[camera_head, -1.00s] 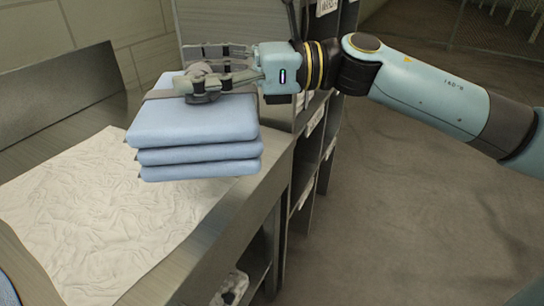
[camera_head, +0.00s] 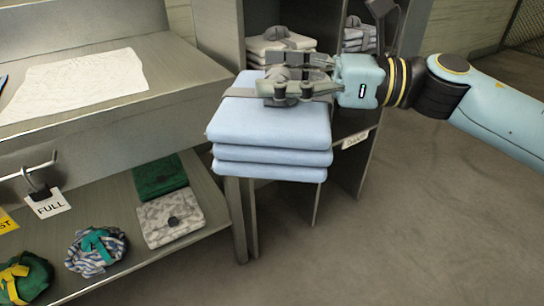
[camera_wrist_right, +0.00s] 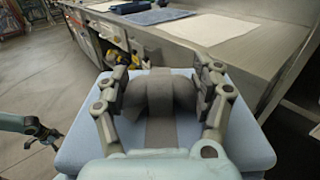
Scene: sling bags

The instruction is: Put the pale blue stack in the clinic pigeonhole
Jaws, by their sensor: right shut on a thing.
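The pale blue stack (camera_head: 270,125) is several folded layers with a grey strap and grey grip on top. My right gripper (camera_head: 284,86) is shut on that grip and holds the stack up in the air, roughly level. The right wrist view shows the fingers (camera_wrist_right: 162,92) on both sides of the grey grip, with the blue stack (camera_wrist_right: 250,150) beneath. The grey pigeonhole unit (camera_head: 222,30) stands behind the stack, which hides part of it. A label (camera_head: 355,139) on it is too small to read. My left gripper (camera_wrist_right: 42,132) seems to show at the left of the right wrist view.
White stacks (camera_head: 280,43) and a grey-white stack (camera_head: 357,35) sit in upper pigeonholes. The bench (camera_head: 180,65) at left bears a white sheet (camera_head: 75,85). Its lower shelf (camera_head: 205,225) holds a green stack (camera_head: 160,176), a patterned stack (camera_head: 170,218) and bundles. Open floor lies right.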

